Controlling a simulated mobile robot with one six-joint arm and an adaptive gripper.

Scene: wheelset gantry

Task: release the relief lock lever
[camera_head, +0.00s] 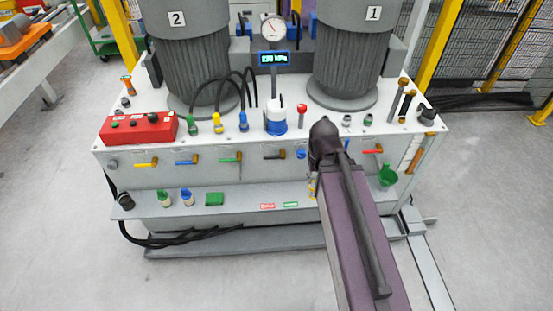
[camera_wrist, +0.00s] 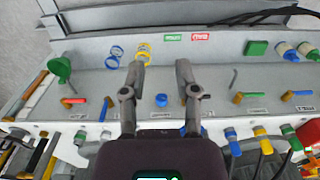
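My gripper (camera_wrist: 160,72) is open and empty in the wrist view, its two fingers apart above the front of the machine. A round blue knob (camera_wrist: 162,100) shows between the fingers, apart from them; it also shows in the head view (camera_head: 300,153). A red lever (camera_wrist: 74,100) lies farther left. A black lever with an orange end (camera_wrist: 185,97) is by the right finger, partly hidden. The labels are too small to read, so I cannot tell which is the relief lock lever.
Yellow, blue and green levers line the panel's left in the head view, near the yellow one (camera_head: 147,163). A red control box (camera_head: 138,128), a gauge (camera_head: 273,28) and two motors stand above. A green funnel (camera_head: 387,175) hangs at the right.

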